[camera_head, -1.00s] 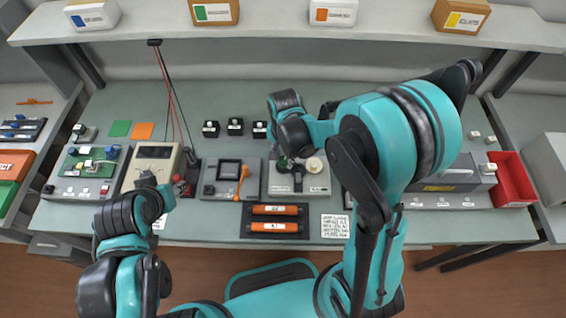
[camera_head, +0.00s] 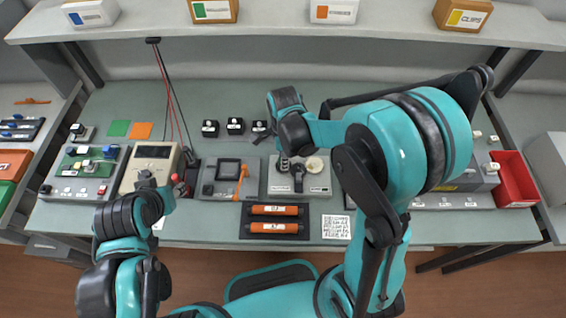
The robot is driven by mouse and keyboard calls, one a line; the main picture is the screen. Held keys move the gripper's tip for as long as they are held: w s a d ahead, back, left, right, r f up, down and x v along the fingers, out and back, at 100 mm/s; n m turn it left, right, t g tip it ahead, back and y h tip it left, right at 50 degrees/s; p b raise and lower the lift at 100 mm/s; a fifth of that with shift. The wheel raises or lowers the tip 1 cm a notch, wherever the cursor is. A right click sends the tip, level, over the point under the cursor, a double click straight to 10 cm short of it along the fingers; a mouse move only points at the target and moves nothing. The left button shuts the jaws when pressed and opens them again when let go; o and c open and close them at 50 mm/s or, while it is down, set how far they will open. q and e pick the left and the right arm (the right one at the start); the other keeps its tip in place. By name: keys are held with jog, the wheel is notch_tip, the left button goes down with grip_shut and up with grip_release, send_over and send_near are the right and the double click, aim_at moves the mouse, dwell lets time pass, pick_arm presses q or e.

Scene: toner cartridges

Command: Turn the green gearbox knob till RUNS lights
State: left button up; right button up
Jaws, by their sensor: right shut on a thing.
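The gearbox is a light grey box (camera_head: 318,187) in the middle of the bench, with a cream disc (camera_head: 314,166) and a black lever-like part (camera_head: 298,175) on top. My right gripper (camera_head: 284,162) reaches down onto its upper left part, where the green knob sits. It is shut on the knob, which its dark fingers and wrist now hide. I cannot make out a RUNS label or a lit lamp. My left gripper (camera_head: 147,181) is by the cream meter at the left; its fingers are too small and dark to tell open from shut.
Left of the gearbox stands a grey unit (camera_head: 210,190) with an orange lever. A black tray (camera_head: 272,238) with two orange cartridges lies in front, beside a printed card (camera_head: 336,227). A red bin (camera_head: 515,180) stands at the right. The shelf (camera_head: 270,38) holds boxes above.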

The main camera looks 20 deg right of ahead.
jog(key=m, duration=0.4)
jog(key=shift+m, duration=0.4)
jog(key=m, duration=0.5)
jog(key=shift+b, duration=0.4)
jog(key=o, duration=0.9)
